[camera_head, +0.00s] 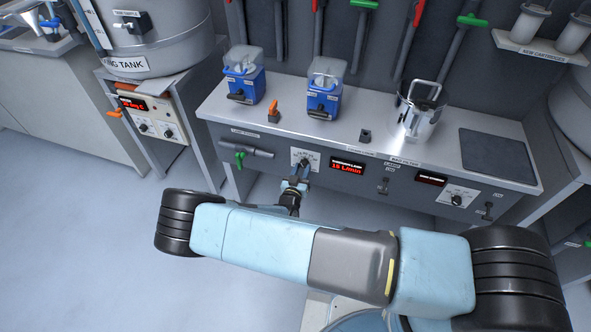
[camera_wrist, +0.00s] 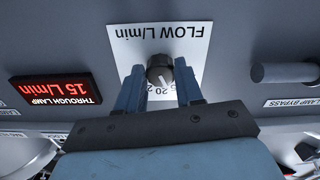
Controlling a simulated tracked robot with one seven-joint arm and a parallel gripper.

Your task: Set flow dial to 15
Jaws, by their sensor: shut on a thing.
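The flow dial (camera_wrist: 160,70) is a dark round knob on a white plate marked FLOW L/min, upside down in the wrist view. Its plate also shows on the bench front in the head view (camera_head: 298,157). My gripper (camera_wrist: 160,88) has its two blue fingers on either side of the knob, shut on it. In the head view my gripper (camera_head: 301,172) is at the dial. The red display (camera_wrist: 56,88) beside the dial reads 15 L/min; it also shows in the head view (camera_head: 348,167). Part of the dial's scale is hidden by my gripper.
The lamp bypass handle (camera_wrist: 285,72) sticks out close to the dial; it also shows left of it in the head view (camera_head: 240,148). Two blue units, an orange-handled valve (camera_head: 273,111) and a metal pot (camera_head: 415,118) stand on the bench top above.

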